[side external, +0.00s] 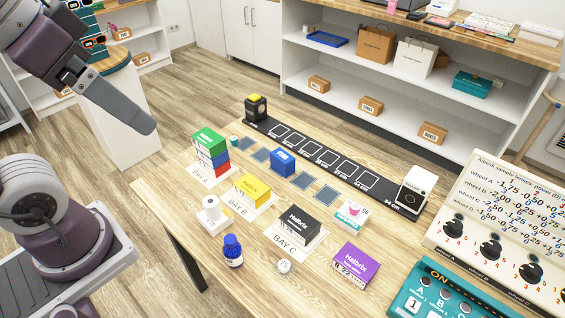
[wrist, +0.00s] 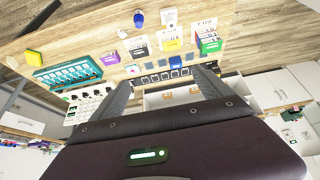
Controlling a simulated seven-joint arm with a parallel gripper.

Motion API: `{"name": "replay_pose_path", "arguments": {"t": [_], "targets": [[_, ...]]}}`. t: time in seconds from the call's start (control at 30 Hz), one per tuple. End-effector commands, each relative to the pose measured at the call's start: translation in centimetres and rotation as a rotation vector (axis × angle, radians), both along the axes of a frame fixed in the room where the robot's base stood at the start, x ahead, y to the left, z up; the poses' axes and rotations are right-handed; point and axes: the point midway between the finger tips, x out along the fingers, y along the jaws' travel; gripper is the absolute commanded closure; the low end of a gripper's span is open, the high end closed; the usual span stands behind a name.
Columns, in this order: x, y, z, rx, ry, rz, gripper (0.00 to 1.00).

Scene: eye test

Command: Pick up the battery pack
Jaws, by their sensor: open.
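No thing is readably labelled as a battery pack, so I cannot tell which it is. A small blue block (side external: 283,161) with white print sits on a row of dark square pads; it also shows in the wrist view (wrist: 175,62). A black box (side external: 298,222) is at BAY C, a yellow box (side external: 251,188) at BAY B, and a stack of green, red and blue boxes (side external: 211,150) at BAY A. A purple box (side external: 356,266) lies near the front. My gripper (wrist: 163,85) is open and empty, high at the upper left in the side view, apart from everything.
A teal button panel (side external: 440,295) and a lens board (side external: 505,235) stand at right.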

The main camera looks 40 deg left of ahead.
Motion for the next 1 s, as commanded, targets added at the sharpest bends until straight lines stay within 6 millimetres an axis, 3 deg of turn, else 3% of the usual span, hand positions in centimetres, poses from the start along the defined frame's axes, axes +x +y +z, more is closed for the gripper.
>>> {"name": "replay_pose_path", "arguments": {"t": [0.27, 0.4, 0.5, 0.6, 0.7, 0.9, 0.93, 1.0], "targets": [[14.4, 9.3, 1.3, 0.455, -0.188, -0.399, 0.11], [21.8, 13.3, 1.3, 0.849, -0.227, -0.695, 0.11], [26.3, 14.7, 1.2, 1.166, -0.223, -0.950, 0.11], [30.0, 14.5, 1.3, 1.485, -0.201, -1.225, 0.11], [32.5, 13.0, 1.1, 1.785, -0.169, -1.508, 0.11], [34.6, 7.7, -0.1, 2.313, -0.117, -2.083, 0.11], [34.5, 6.8, -0.3, -2.258, 0.106, 2.056, 0.11], [34.3, 7.2, -3.0, -2.254, 0.102, 2.073, 0.11]]}}
